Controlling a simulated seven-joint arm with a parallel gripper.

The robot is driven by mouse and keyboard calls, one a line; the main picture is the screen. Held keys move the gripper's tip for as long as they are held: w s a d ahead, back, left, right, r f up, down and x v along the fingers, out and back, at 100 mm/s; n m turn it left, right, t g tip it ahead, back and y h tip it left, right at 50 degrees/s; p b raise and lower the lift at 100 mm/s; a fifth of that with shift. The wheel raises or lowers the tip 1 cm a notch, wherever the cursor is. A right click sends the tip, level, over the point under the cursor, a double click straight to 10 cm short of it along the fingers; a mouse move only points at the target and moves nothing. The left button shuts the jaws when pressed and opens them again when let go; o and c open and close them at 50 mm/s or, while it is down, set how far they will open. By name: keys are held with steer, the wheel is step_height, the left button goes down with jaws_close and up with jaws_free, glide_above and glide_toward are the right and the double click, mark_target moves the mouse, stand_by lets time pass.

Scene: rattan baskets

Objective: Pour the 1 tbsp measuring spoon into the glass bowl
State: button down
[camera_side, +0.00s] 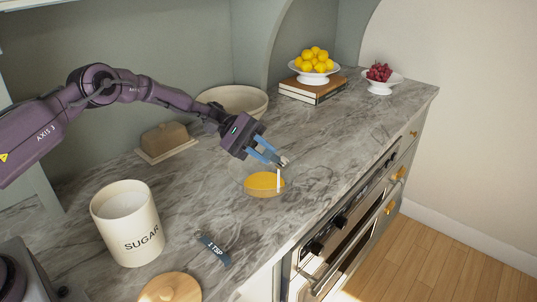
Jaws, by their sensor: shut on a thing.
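The glass bowl (246,180) stands on the marble counter with an orange-yellow content in it. My gripper (268,152) is over the bowl, its blue fingers pointing down to the right and shut on the measuring spoon (284,160). Only a small pale part of this spoon shows at the fingertips; its label cannot be read. A thin white streak hangs below the spoon and reaches down into the right part of the bowl. Another spoon, marked 1 TSP (213,251), lies on the counter nearer the front.
A white SUGAR canister (127,225) stands open at left, with a wooden lid (170,289) in front. A butter dish (167,141) and a cream bowl (234,100) sit behind. Lemons on a stand (314,67), books and a grape dish (379,84) are at back. Counter right of the bowl is clear.

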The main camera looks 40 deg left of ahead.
steer(key=shift+a+r+h, duration=0.25)
steer(key=shift+a+h, duration=0.6)
steer(key=shift+h, duration=0.35)
steer(key=shift+d+y, duration=0.5)
steer(key=shift+y, duration=0.35)
steer(key=shift+d+y, duration=0.45)
steer(key=shift+y, duration=0.4)
steer(key=shift+d+f+y, duration=0.1)
steer(key=shift+d+y, duration=0.3)
steer(key=shift+d+f+y, duration=0.25)
steer(key=shift+d+y, duration=0.35)
steer(key=shift+y, duration=0.4)
steer(key=shift+d+f+y, duration=0.25)
steer(key=shift+d+y, duration=0.35)
steer(key=shift+y, duration=0.4)
